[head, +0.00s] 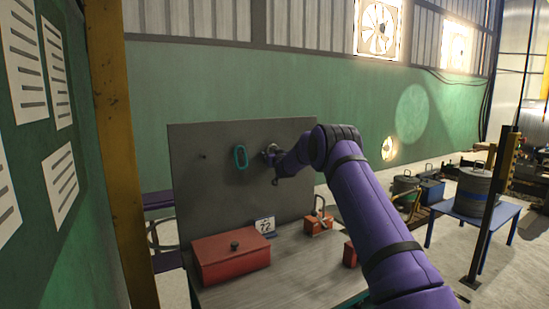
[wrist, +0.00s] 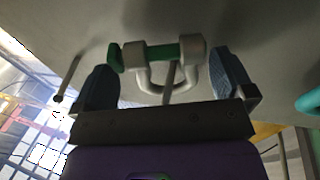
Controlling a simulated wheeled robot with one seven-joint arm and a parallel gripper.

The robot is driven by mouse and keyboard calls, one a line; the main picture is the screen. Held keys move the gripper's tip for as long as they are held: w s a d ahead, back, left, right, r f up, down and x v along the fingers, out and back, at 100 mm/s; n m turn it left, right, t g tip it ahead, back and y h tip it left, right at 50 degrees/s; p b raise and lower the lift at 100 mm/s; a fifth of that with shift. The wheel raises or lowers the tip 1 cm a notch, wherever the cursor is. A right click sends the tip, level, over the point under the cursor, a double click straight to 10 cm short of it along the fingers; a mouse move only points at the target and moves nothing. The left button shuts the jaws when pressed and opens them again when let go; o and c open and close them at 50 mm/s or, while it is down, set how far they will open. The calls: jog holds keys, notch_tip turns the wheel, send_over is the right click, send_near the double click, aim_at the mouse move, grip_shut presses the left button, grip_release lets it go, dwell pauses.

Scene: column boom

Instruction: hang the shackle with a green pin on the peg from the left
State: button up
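The shackle with a green pin (wrist: 192,50) has a pale grey bow and shows between the fingers of my gripper (wrist: 165,62) in the wrist view. In the head view my gripper (head: 270,153) is close to the grey board (head: 215,190), just right of a teal ring-shaped piece (head: 240,157). A bare peg (head: 203,156) stands further left.
Another bare peg (wrist: 66,80) shows in the wrist view. Below the board are a red box (head: 230,260), a number 72 sign (head: 264,225) and an orange block with a shackle-like piece (head: 318,222). A yellow post (head: 118,160) stands at the left.

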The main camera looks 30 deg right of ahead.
jog(key=shift+s, duration=0.15)
jog(key=r+v, duration=0.1)
jog(key=v, duration=1)
jog(key=s+a+r+g+y, duration=0.1)
jog(key=s+a+r+g, duration=0.1)
jog(key=s+a+r, duration=0.45)
jog(key=s+a+r+n+g+y, duration=0.1)
jog(key=s+a+r+g, duration=0.2)
jog(key=s, duration=0.7)
jog(key=s+a+r+g+y, duration=0.1)
jog(key=s+a+r, duration=0.45)
jog(key=s, duration=0.25)
jog(key=s+a+f+g, duration=0.2)
jog(key=s, duration=1)
jog(key=s+a+f+n+g, duration=0.1)
jog(key=s+a+f+g, duration=0.1)
jog(key=s, duration=1.1)
jog(key=s+a+f+g+y, duration=0.1)
jog(key=s+a+f+g, duration=0.2)
jog(key=s, duration=1)
jog(key=shift+a+n, duration=0.3)
jog(key=shift+a, duration=0.2)
jog(key=shift+w+f, duration=0.1)
